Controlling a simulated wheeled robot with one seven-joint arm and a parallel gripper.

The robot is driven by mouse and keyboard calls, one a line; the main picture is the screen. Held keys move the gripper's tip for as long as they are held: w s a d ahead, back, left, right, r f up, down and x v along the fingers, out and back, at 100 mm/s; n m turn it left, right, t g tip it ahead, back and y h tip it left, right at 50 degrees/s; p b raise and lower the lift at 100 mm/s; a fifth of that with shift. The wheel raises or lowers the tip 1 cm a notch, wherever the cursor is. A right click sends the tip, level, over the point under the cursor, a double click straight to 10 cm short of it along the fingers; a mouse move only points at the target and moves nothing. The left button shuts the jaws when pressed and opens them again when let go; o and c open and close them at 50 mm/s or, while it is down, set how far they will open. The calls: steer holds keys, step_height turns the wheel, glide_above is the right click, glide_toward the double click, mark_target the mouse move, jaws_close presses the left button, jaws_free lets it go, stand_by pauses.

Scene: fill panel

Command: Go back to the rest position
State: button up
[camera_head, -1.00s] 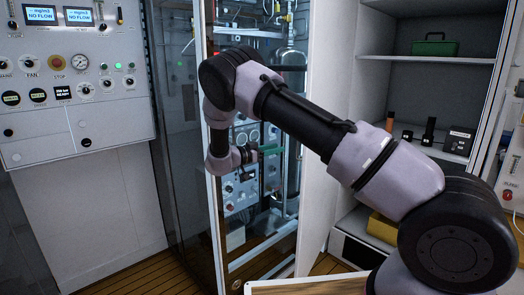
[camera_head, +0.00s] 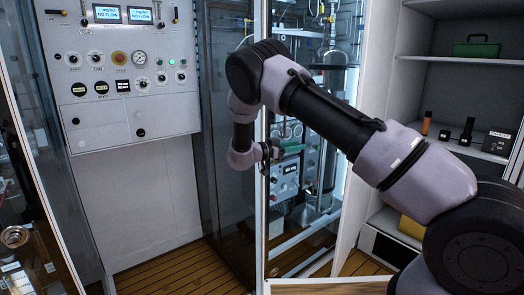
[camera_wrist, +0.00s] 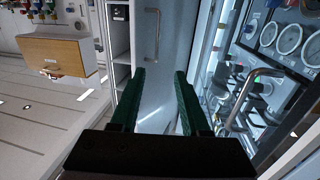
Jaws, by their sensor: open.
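My gripper (camera_wrist: 160,100) shows in the wrist view with its two green fingers apart and nothing between them. In the head view my gripper (camera_head: 291,149) is at the end of the bent arm, in front of the open glass-fronted cabinet (camera_head: 265,215) with piping and gauges. I cannot tell how far it is from the cabinet's equipment. No separate object of the task shows.
A control panel (camera_head: 170,110) with two "NO FLOW" displays stands at the left. Shelves (camera_head: 450,59) at the right hold a green case (camera_head: 477,46) and small items.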

steer(key=w+d+r+t+y, duration=0.2)
steer(key=w+d+r+y, duration=0.15)
steer(key=r, duration=0.45)
steer(key=w+d+r+t+y, duration=0.1)
steer(key=w+d+r+y, duration=0.15)
steer(key=r+y, duration=0.35)
steer(key=s+d+r+n+t+y, duration=0.25)
steer(key=s+r+y, duration=0.35)
steer(key=r, duration=0.6)
steer(key=s+r+n+g+y, duration=0.1)
steer(key=s+r+n+y, duration=0.1)
steer(key=s, duration=0.7)
steer(key=s+r+n+g+y, duration=0.2)
steer(key=s, duration=0.7)
steer(key=s+d+f+n+g+h, duration=0.1)
steer(key=s+d+f+g, duration=0.1)
steer(key=s, duration=0.8)
steer(key=s+d+f+n+g, duration=0.1)
steer(key=s+f, duration=0.3)
steer(key=s, duration=0.6)
steer(key=shift+s+d+g+h, duration=0.3)
steer(key=shift+d+g+h, duration=0.05)
steer(key=shift+d+g, duration=0.1)
